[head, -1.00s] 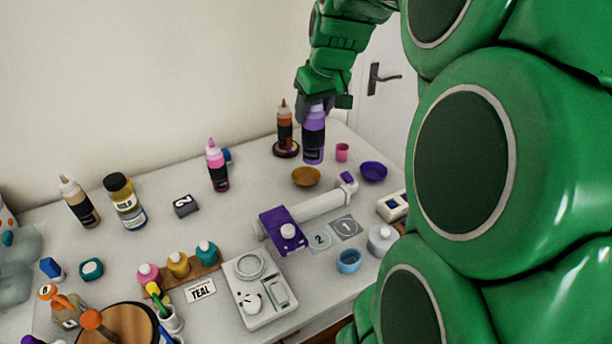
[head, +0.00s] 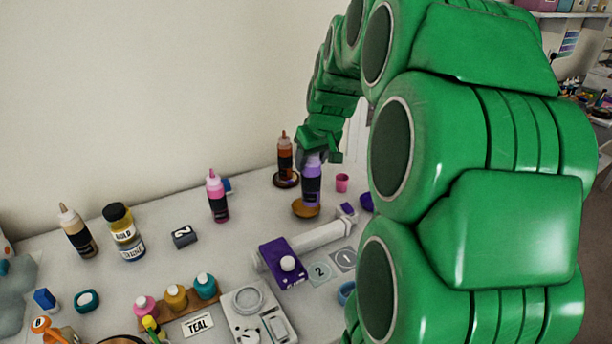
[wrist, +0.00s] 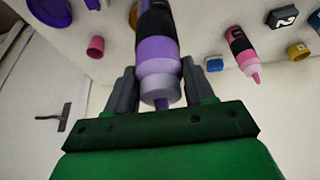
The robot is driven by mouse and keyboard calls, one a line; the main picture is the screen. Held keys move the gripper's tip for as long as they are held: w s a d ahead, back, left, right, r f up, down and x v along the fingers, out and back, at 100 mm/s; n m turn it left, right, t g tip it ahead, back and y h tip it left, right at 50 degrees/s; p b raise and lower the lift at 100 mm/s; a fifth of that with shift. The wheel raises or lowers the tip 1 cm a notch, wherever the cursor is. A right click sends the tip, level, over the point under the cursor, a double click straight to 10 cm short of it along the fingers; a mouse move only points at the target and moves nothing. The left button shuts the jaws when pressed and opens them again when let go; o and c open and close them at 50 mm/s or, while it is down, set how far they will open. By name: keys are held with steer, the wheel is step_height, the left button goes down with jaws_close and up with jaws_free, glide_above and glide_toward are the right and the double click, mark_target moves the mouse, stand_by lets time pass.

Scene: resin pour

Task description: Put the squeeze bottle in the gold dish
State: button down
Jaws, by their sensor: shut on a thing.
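The purple squeeze bottle (head: 311,184), with a black label band, is upright at the far right of the table. My gripper (head: 318,158) is shut on its upper part; in the wrist view the fingers (wrist: 160,92) lie on either side of the bottle (wrist: 157,52). The gold dish (head: 301,209) is directly below the bottle, whose base appears in or just above it. I cannot tell whether the base touches the dish. The bottle hides part of the dish's rim.
A brown bottle (head: 285,155) on a dark round base stands just left of the dish. A pink cup (head: 342,183) and a purple dish (head: 366,202) are to the right. A white roll (head: 325,236) lies in front. A pink bottle (head: 217,198) stands further left.

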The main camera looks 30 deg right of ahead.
steer(key=w+d+f, duration=0.2)
steer(key=w+f, duration=0.6)
steer(key=f, duration=0.2)
steer(key=shift+d+f, duration=0.15)
steer(key=shift+d, duration=0.25)
steer(key=shift+s+f, duration=0.1)
steer(key=shift+c, duration=2)
jaws_free()
